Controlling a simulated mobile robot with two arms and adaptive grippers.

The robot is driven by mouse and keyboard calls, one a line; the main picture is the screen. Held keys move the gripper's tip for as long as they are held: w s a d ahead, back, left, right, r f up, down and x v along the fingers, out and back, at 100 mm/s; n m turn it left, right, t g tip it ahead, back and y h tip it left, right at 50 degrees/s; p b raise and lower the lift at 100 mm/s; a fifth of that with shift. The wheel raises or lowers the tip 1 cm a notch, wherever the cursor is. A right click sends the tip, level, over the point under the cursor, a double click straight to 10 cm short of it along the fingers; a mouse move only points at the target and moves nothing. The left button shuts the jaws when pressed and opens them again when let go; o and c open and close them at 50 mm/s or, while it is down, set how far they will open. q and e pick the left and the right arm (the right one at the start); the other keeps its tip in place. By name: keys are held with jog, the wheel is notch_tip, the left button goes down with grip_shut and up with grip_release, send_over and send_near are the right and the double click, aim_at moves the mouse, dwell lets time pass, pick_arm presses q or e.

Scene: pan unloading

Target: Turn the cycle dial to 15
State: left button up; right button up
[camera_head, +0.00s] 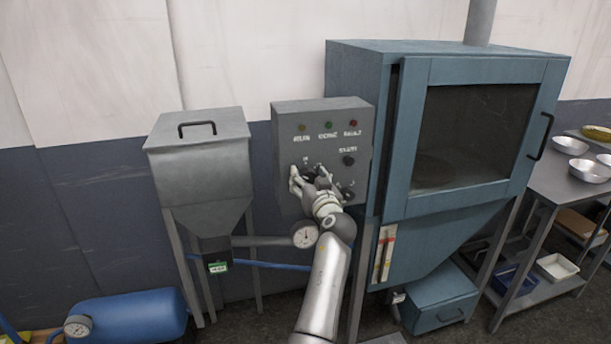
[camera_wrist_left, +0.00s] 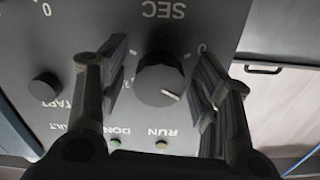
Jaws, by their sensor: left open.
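The cycle dial (camera_wrist_left: 160,82) is a dark round knob with a white pointer mark, on the grey control panel (camera_head: 290,118). In the left wrist view the panel lettering is upside down, with "SEC" beyond the dial. The pointer mark is toward the lower right of that picture. A "0" shows near the right finger; other scale numbers are mostly hidden by the fingers. My left gripper (camera_head: 308,173) is at the panel, open, with one finger on each side of the dial. I cannot tell whether the fingers touch it. My right gripper is not in view.
A black start button (camera_head: 348,160) and small RUN, DONE and FAULT lamps (camera_head: 328,125) share the panel. A blue cabinet (camera_head: 400,190) with a glass door stands close on the right. A grey hopper (camera_head: 200,165) stands on the left, and a pressure gauge (camera_head: 305,236) below.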

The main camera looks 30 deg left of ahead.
pick_arm(q)
jog(key=shift+s+d+r, duration=0.1)
jog(key=shift+d, duration=0.05)
jog(key=shift+c, duration=1)
jog(key=c, duration=0.8)
jog(key=shift+c, duration=0.2)
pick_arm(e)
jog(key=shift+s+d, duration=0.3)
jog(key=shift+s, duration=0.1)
